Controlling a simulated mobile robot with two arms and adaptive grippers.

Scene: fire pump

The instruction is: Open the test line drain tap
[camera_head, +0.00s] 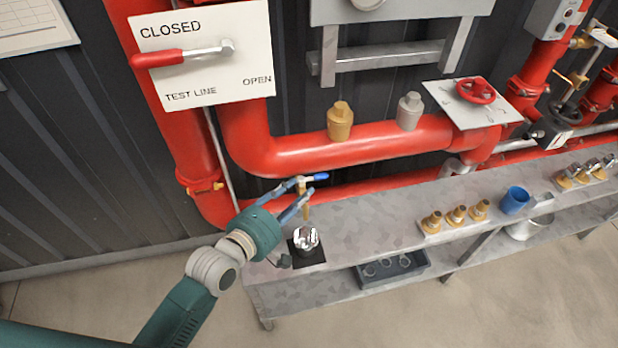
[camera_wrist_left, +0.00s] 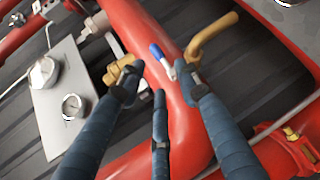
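The test line drain tap has a blue lever handle (camera_head: 313,178) and a brass spout (camera_head: 305,208), below the red pipe on the left. In the left wrist view, the blue handle (camera_wrist_left: 158,52) with its pale metal end lies just beyond my fingertips, and the curved brass spout (camera_wrist_left: 213,34) is to its right. My left gripper (camera_head: 304,194) is at the tap, and its fingers partly overlap it in the head view. Its fingers (camera_wrist_left: 160,82) are spread apart, with nothing gripped between them. Whether a finger touches the handle I cannot tell. My right gripper is not in view.
A white test line panel (camera_head: 205,85) has a red-handled lever (camera_head: 165,58) pointing left below CLOSED. Below the tap, a grey bench (camera_head: 375,215) carries a shiny metal cup (camera_head: 306,238), brass fittings (camera_head: 456,215) and a blue cup (camera_head: 515,199). Red pipes run close behind the gripper.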

